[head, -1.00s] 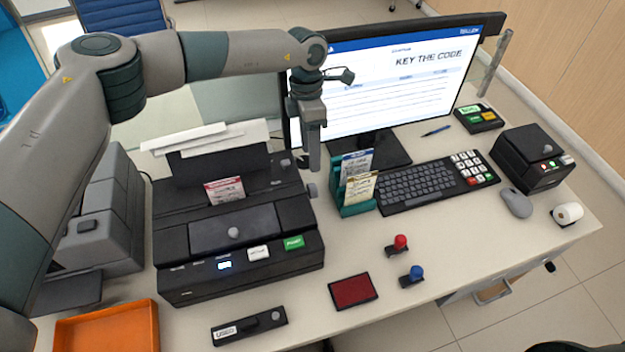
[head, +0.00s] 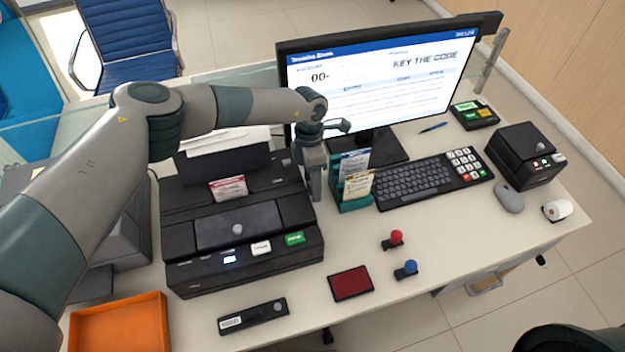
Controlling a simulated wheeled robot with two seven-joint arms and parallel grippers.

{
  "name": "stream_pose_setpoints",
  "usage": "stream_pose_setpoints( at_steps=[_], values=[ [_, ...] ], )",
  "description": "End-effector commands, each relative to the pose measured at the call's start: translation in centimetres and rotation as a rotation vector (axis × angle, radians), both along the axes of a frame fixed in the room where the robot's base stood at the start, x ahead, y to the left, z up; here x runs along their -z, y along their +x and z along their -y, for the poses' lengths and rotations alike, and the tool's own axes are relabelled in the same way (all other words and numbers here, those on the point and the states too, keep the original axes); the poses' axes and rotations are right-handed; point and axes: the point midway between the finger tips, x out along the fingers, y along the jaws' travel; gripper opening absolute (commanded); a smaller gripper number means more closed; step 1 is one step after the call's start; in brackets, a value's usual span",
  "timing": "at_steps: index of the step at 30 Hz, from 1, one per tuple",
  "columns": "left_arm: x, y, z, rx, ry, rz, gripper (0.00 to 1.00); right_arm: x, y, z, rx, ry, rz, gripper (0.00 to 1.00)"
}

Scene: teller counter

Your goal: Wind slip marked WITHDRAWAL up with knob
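A small slip with a red header band (head: 229,188) stands upright in the slot of the black printer (head: 245,265); its lettering is too small to read. The printer's side knob showed at its right end earlier; now my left gripper (head: 316,196) covers that spot. The gripper points down beside the printer's right end, at the knob's height. Whether its fingers are closed on the knob cannot be made out. My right gripper is not in view.
A green holder (head: 355,204) with two slips stands close to the right of my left gripper. Behind are the monitor (head: 380,85) and keyboard (head: 425,180). In front lie a red pad (head: 351,283), two stamps (head: 394,240), a black USED device (head: 253,315) and an orange tray (head: 120,325).

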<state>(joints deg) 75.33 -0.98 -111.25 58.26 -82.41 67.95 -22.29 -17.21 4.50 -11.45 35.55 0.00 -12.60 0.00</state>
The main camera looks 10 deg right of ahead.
Motion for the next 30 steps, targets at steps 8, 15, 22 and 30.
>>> stream_pose_setpoints(
  at_steps=[8,15,22,30],
  values=[
    [-0.04,0.01,0.0,0.0,0.0,0.0,0.13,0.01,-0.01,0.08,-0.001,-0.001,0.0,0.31],
    [-0.09,0.0,0.0,0.001,0.001,0.006,0.1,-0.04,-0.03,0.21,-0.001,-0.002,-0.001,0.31],
    [-0.23,-0.12,0.02,0.003,0.01,0.054,0.1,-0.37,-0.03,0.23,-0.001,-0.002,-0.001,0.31],
    [-0.14,-0.53,0.11,0.007,0.038,0.197,0.1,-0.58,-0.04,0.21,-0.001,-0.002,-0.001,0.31]
  ],
)
